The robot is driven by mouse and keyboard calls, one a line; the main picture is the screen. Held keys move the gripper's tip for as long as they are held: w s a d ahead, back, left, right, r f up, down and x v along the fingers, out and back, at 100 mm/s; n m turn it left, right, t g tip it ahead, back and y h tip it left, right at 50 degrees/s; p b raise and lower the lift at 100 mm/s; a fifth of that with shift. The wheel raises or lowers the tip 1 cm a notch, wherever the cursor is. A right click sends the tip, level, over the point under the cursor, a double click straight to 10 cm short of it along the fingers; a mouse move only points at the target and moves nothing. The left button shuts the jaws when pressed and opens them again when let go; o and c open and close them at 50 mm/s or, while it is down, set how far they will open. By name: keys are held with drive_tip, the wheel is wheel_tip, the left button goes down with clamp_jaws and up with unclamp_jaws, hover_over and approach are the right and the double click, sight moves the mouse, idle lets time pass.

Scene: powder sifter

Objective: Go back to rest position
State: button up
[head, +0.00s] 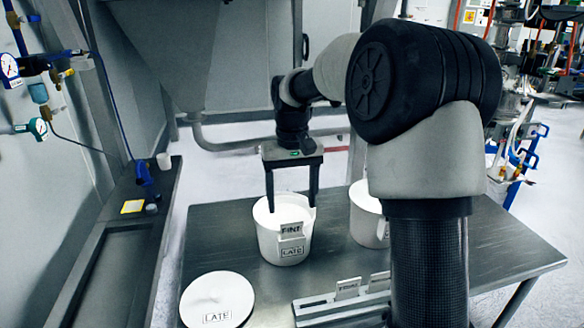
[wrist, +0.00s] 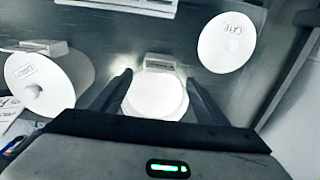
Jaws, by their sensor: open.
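My gripper (head: 291,206) points down over a white round tub (head: 284,243) on the metal table, in the head view. Its two fingers are spread wide, at or just above the tub's rim; I cannot tell whether they touch it. In the wrist view my gripper (wrist: 158,95) shows its open fingers on either side of the tub's pale round top (wrist: 156,96), with nothing held between them. The tub bears a "LATE" label, and a small tag stands at its front rim.
A white disc lid (head: 217,300) marked "LATE" lies at the table's front left. A second white tub (head: 368,215) is partly hidden behind my arm. A slotted rack (head: 325,306) with small tags lies at the front. The grey hopper (head: 185,55) hangs behind. Pipes and gauges line the left wall.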

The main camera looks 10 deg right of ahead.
wheel_tip(320, 180, up, 9)
drive_tip(key=s+r+t+p, duration=0.2)
drive_tip(key=s+r, duration=0.3)
drive_tip(key=s, duration=0.3)
drive_tip(key=s+f+t+p, duration=0.1)
drive_tip(key=s, duration=0.8)
drive_tip(key=s+f+t, duration=0.2)
drive_tip(key=s, duration=0.8)
drive_tip(key=shift+t+p, duration=0.3)
drive_tip(key=shift+p, duration=0.05)
